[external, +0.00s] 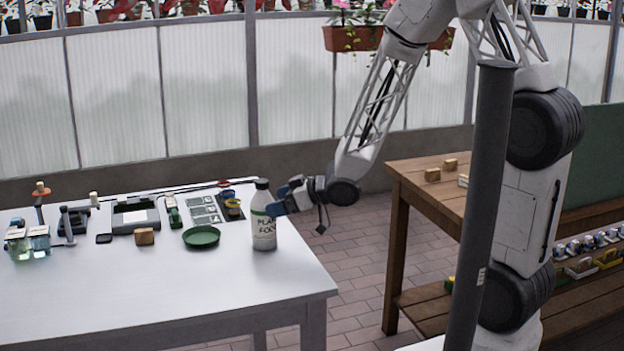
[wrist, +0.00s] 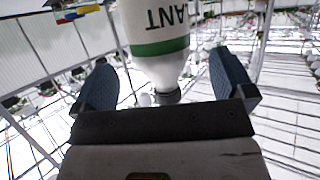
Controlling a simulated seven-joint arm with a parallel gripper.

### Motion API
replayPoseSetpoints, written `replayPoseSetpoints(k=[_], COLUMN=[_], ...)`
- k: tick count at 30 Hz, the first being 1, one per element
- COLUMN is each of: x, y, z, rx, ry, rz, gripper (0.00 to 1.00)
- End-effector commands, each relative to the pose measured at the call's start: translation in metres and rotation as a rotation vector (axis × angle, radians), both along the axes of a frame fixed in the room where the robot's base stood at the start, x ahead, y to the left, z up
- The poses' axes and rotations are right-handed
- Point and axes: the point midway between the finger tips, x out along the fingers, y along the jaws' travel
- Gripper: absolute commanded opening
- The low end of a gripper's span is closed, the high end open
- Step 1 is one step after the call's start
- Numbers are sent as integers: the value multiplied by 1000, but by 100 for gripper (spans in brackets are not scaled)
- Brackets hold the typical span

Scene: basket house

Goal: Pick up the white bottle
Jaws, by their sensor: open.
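The white bottle (external: 264,228) has a dark cap, a green band and plant food lettering. It stands upright near the right edge of the white table (external: 220,292). My gripper (external: 281,199) is at the bottle's upper right side in the external view. In the wrist view the bottle (wrist: 156,45) appears upside down, with its neck and cap between the two blue fingers of my gripper (wrist: 165,82). The fingers are spread, with a gap on both sides of the bottle's neck. The far side of the bottle is hidden.
A green dish (external: 202,237) is just left of the bottle. Small cups (external: 232,207), a wooden block (external: 144,236), a scale (external: 135,216) and glass jars (external: 28,243) stand farther left. The table's front is clear. A wooden bench (external: 430,195) is to the right.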

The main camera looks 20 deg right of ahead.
Motion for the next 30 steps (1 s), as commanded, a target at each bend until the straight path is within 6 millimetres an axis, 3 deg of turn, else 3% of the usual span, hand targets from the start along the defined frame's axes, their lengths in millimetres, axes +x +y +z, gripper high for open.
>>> replayPoseSetpoints(k=[16,30], x=[3,21], y=[5,34], z=[-3,-20], rx=[-1,0], ry=[1,1], rz=[1,0], gripper=[100,100])
